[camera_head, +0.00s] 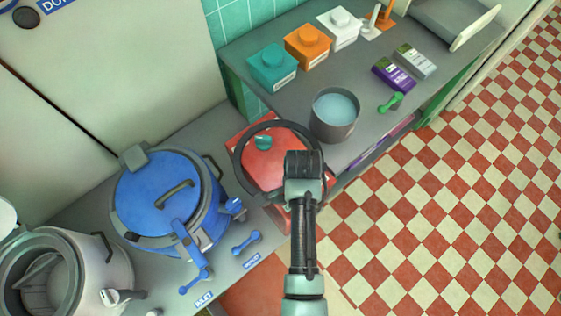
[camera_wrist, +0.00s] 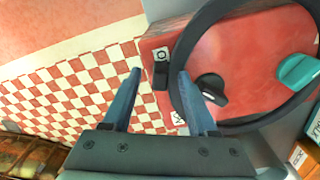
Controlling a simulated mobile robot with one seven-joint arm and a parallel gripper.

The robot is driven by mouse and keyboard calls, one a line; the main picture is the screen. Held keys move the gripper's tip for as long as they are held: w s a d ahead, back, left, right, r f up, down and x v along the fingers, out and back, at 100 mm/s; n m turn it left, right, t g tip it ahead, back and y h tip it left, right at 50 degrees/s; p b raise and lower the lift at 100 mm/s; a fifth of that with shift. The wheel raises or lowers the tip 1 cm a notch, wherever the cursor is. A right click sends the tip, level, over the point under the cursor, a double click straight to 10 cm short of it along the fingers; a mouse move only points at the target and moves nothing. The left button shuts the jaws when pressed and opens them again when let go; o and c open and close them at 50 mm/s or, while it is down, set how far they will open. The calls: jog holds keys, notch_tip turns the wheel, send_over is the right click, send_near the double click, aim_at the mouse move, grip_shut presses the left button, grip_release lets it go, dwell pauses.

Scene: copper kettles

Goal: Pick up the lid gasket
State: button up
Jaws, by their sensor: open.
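The lid gasket appears to be the large black ring (camera_head: 238,161) lying on a red box-shaped unit (camera_head: 276,170) on the counter. In the wrist view the ring (camera_wrist: 187,45) fills the upper right. My gripper (camera_wrist: 160,72) is open, its two grey-blue fingers apart with nothing held between them. The right finger overlaps the ring's near-left edge in the picture; I cannot tell whether they touch. In the head view my arm comes from below and its wrist covers the ring's right side. The fingertips are hidden there.
The red unit carries a teal knob (camera_wrist: 299,71) and a dark knob (camera_wrist: 209,88) inside the ring. A grey pot of liquid (camera_head: 334,116) stands close behind right. A blue lidded kettle (camera_head: 155,197) stands left. Checkered floor (camera_head: 450,200) lies open at right.

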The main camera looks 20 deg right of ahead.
grip_shut()
jog(key=shift+r, duration=0.1)
dwell(0.4)
